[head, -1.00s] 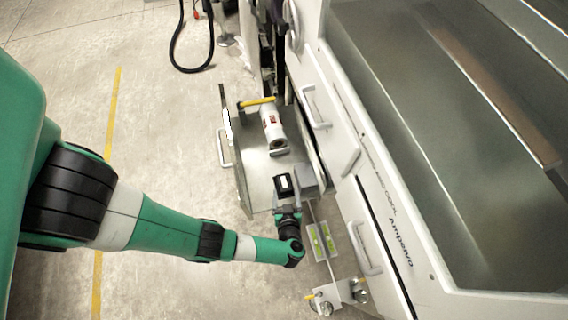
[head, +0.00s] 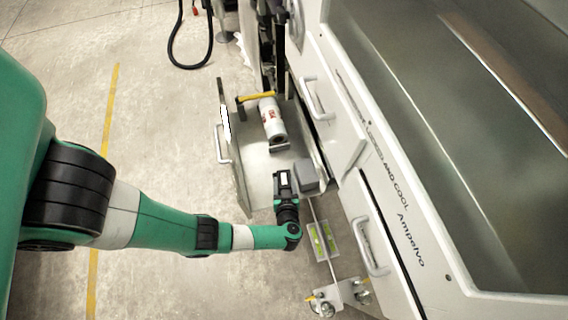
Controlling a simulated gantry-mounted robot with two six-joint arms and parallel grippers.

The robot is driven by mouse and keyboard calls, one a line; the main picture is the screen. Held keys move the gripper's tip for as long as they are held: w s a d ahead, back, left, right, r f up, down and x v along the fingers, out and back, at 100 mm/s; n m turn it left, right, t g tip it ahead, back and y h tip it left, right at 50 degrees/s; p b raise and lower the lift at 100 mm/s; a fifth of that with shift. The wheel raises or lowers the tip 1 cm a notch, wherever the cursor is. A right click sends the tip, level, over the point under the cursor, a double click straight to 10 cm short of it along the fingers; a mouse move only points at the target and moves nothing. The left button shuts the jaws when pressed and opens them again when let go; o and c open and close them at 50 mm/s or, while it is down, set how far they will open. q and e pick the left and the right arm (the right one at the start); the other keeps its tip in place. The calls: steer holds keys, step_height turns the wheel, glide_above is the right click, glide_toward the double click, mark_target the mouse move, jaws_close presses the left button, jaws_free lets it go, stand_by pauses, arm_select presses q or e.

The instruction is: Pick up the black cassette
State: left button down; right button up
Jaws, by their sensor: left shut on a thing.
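The black cassette (head: 283,181), a small dark block with a pale label, is in the open metal drawer (head: 259,165), toward its near end. My left gripper (head: 285,190) reaches in from the near side and is shut on the cassette. The fingers and the wrist hide part of it. I cannot tell whether the cassette touches the drawer floor. My right gripper is not in view.
A grey box (head: 306,176) stands close to the right of the cassette. A white roll with red print (head: 271,122) and a yellow-handled tool (head: 257,97) lie farther back. The white machine (head: 388,215) bounds the right.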

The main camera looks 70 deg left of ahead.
mark_target(284, 184)
arm_select(q)
steer(key=shift+r, duration=0.1)
step_height(284, 184, up, 10)
steer(key=p, duration=0.9)
